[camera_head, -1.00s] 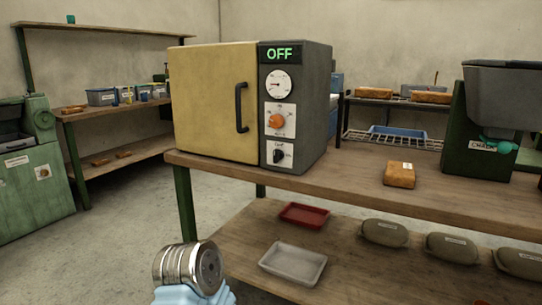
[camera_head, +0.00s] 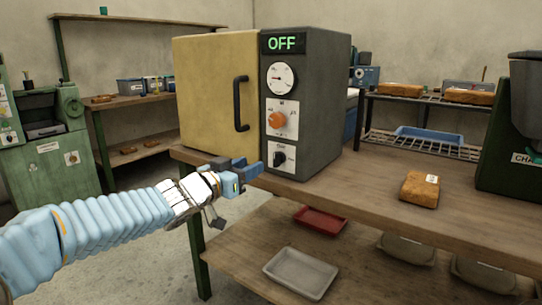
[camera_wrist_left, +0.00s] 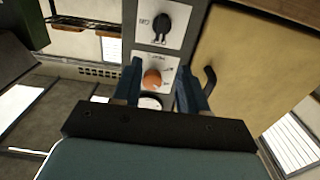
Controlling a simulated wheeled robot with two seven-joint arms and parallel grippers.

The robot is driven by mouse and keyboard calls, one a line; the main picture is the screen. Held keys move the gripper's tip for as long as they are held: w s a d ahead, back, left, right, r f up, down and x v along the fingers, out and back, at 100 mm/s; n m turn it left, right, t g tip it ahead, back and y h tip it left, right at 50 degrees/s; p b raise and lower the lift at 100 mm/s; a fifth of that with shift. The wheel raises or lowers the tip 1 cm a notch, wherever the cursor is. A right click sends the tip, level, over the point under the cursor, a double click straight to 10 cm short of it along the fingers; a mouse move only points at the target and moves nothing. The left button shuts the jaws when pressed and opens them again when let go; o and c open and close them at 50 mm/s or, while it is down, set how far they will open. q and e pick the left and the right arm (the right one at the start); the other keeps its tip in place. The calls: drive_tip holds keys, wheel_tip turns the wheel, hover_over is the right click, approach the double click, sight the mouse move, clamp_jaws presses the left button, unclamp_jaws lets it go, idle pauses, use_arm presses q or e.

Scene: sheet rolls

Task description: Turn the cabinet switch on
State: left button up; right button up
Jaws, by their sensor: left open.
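The cabinet (camera_head: 322,110) stands on the wooden bench with a yellow door and a dark control panel. Its display (camera_head: 283,43) reads OFF in green. The black cabinet switch (camera_head: 280,158) sits low on the panel, below an orange knob (camera_head: 277,119) and a round gauge (camera_head: 281,78). My left gripper (camera_head: 250,166) is open and empty in front of the cabinet's lower part, just left of the switch in the picture. In the left wrist view, which is turned over, the switch (camera_wrist_left: 161,24) shows beyond the fingertips and the orange knob (camera_wrist_left: 152,79) shows between the fingers. My right gripper is out of view.
The door's black handle (camera_head: 240,104) sticks out close above my left gripper. A brown block (camera_head: 420,189) lies on the bench to the right. A red tray (camera_head: 320,221) and a grey tray (camera_head: 300,274) lie on the lower shelf. The bench between cabinet and block is clear.

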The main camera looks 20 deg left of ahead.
sight(274, 154)
use_arm(q)
drive_tip(key=x, duration=1.1)
drive_tip(key=shift+f, duration=0.1)
drive_tip(key=shift+c, duration=0.3)
clamp_jaws()
